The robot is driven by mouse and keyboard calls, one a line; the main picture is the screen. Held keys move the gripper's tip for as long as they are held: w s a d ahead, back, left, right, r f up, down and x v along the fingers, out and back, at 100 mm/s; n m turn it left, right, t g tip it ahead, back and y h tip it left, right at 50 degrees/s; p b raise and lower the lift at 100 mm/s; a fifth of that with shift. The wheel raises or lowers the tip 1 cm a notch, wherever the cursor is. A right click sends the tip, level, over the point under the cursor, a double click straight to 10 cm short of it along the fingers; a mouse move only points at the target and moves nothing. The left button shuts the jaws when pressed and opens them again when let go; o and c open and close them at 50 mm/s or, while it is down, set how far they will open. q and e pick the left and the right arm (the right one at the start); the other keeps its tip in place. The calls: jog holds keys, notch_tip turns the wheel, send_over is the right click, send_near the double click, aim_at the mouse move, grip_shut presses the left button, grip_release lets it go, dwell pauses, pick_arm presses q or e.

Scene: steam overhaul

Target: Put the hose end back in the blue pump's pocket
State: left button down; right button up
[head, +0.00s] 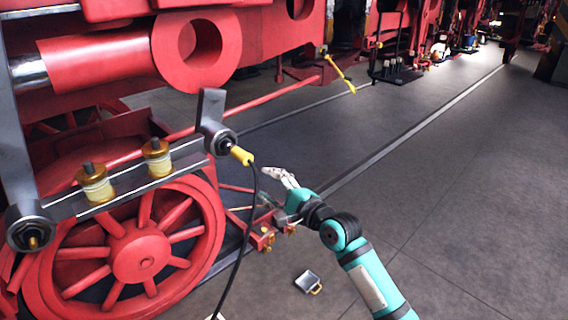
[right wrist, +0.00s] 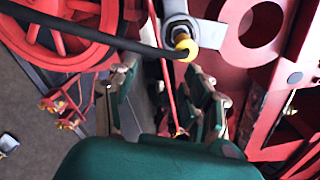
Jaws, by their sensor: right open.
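The yellow hose end (head: 242,156) sits at the bolt of the grey rod joint (head: 219,140), with its black hose (head: 246,230) hanging down toward the floor. My right gripper (head: 279,178) is open and empty, just right of the hose and a little below the yellow end. In the right wrist view the yellow end (right wrist: 185,46) shows ahead, beyond the spread fingers of the gripper (right wrist: 165,90), and the black hose (right wrist: 90,38) runs off to the left. I cannot make out the blue pump or its pocket. My left gripper is out of view.
A red spoked wheel (head: 138,257) and a grey rod with brass cups (head: 157,158) are at the left. A yellow handle (head: 340,73) sticks out farther back. The floor at right is clear.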

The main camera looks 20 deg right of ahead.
aim_at(249, 160)
jog(key=shift+m+t+y, duration=0.3)
jog(key=w+r, duration=0.1)
jog(key=w, duration=0.1)
jog(key=w+a+r+b, duration=0.1)
jog(key=w, duration=0.1)
jog(key=w+a+r+b, duration=0.1)
jog(key=w, duration=0.1)
jog(key=shift+w+a+r, duration=0.1)
jog(key=shift+a+r, duration=0.05)
jog(key=shift+r, duration=0.25)
jog(key=shift+x, duration=0.95)
jog(key=shift+f, duration=0.1)
grip_shut()
